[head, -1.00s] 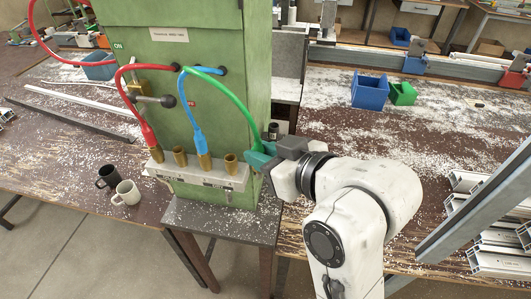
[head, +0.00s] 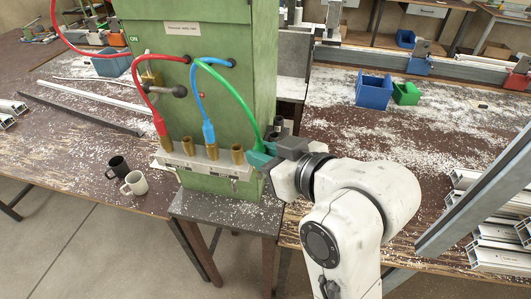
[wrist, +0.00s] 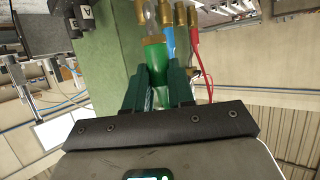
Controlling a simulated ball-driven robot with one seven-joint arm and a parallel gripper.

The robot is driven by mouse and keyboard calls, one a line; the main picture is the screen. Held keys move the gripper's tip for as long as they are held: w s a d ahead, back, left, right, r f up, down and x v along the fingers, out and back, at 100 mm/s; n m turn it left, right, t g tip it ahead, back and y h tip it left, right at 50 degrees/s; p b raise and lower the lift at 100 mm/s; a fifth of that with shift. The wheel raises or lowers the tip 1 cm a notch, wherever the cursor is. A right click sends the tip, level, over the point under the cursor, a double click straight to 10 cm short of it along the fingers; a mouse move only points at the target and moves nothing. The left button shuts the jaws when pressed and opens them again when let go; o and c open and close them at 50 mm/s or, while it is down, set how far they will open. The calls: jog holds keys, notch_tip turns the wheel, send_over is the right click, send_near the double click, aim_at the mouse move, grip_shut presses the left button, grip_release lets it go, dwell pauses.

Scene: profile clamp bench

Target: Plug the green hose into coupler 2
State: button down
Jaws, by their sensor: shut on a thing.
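The green hose (head: 234,88) arcs from the green machine's front down to my gripper (head: 264,152). My gripper is shut on its green end plug (wrist: 155,65), which sits between the teal fingers in the wrist view. The coupler block (head: 215,168) carries a row of brass sockets; its labels are too small to read. The red hose (head: 149,93) ends at the leftmost socket, the blue hose (head: 198,92) at the third. The second socket (head: 187,145) and the rightmost socket (head: 237,154) look empty. My gripper is just right of the rightmost socket; whether they touch cannot be told.
A black mug (head: 118,166) and a white mug (head: 135,184) stand on the bench left of the block. Blue (head: 373,91) and green (head: 406,93) bins stand at the back right. Aluminium profiles (head: 497,250) lie at the right edge.

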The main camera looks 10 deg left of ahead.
jog(key=shift+a, duration=0.1)
jog(key=a, duration=1.9)
jog(key=shift+w+a+r, duration=0.3)
jog(key=shift+w, duration=0.05)
dwell(1.6)
jog(key=shift+w, duration=0.1)
jog(key=w, duration=0.7)
jog(key=shift+w+d+b, duration=0.2)
jog(key=shift+w+b, duration=0.1)
jog(key=shift+w, duration=0.1)
dwell(0.9)
jog(key=shift+f+p, duration=0.1)
jog(key=shift+p, duration=0.2)
dwell(1.7)
